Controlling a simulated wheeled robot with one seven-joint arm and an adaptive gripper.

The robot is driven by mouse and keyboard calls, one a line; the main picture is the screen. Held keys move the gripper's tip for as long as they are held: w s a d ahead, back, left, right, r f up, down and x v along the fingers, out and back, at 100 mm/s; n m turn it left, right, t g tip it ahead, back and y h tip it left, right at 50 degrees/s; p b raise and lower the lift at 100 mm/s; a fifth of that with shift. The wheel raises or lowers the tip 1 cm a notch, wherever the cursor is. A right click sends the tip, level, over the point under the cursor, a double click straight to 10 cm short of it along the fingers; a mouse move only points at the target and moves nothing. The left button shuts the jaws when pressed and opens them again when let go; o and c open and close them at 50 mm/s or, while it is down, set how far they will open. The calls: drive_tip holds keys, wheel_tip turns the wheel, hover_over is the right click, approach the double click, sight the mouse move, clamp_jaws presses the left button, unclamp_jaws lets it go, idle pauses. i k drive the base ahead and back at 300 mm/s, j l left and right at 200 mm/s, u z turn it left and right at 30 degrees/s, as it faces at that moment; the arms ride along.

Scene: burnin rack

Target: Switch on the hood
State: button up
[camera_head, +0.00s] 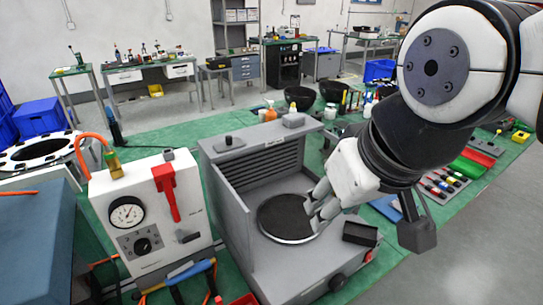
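The grey hood (216,178) stands on the green bench, with a slatted back panel (262,165) and a round dark plate (283,218) on its deck. A small black knob or switch (229,142) sits on its top left, near a small label. A dark round knob (337,282) and a reddish part (368,256) show low on its front right; I cannot tell which is the power switch. My gripper (313,212) reaches in from the right, its grey fingertips over the right side of the plate. Contact and finger gap are unclear; I see nothing held.
A white gauge box (150,252) with a red lever (168,190) and orange hose stands left of the hood. A black open box (360,234) sits at its right. Bottles and dark bowls stand behind. Screwdrivers (440,184) and a red tray lie on the green surface to the right.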

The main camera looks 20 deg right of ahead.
sight(368, 257)
drive_tip(key=k+l+z, duration=0.1)
drive_tip(key=z, duration=0.2)
drive_tip(key=l+z, duration=0.15)
drive_tip(key=z, duration=0.15)
drive_tip(key=l+u, duration=0.25)
drive_tip(key=l, duration=0.15)
drive_tip(key=l+u, duration=0.25)
drive_tip(key=l, duration=0.15)
drive_tip(key=k+j+z, duration=0.1)
drive_tip(key=k, duration=0.4)
